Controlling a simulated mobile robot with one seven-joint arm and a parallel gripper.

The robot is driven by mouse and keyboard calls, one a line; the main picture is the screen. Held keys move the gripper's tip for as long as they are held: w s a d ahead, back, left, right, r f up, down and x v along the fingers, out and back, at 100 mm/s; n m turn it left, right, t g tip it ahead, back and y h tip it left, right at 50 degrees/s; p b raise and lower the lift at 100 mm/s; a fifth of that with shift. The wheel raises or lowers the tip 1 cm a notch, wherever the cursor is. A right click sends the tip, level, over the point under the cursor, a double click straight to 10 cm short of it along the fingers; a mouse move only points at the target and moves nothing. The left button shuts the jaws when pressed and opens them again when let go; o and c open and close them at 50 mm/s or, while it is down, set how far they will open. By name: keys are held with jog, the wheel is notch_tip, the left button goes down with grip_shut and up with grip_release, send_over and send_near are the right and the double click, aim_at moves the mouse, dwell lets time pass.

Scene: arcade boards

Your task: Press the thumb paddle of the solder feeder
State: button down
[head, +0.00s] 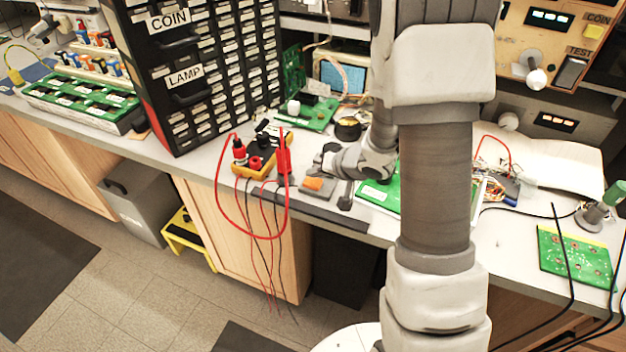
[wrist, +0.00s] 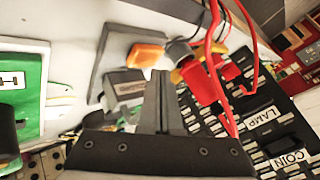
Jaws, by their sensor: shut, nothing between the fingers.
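The solder feeder appears as a small grey unit (head: 318,193) at the bench's front edge, with an orange paddle (head: 314,183) on top. In the wrist view, the orange paddle (wrist: 146,54) sits on the grey plate (wrist: 113,52), just above and left of my fingertips. My gripper (wrist: 160,74) is shut and empty, its fingers directed toward the feeder. A visible gap lies between tips and paddle in that picture; height and contact cannot be told. In the head view my gripper (head: 322,165) is just behind the paddle, its tips hard to make out.
A yellow meter (head: 262,160) with red plugs and hanging leads stands close left of the feeder. A black drawer cabinet (head: 205,85) rises behind left. A green board (head: 378,196) lies right of the feeder.

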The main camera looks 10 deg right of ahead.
aim_at(316, 185)
jog(key=shift+r+p, duration=2.55)
jog(key=shift+p, duration=0.25)
jog(key=shift+f, duration=0.1)
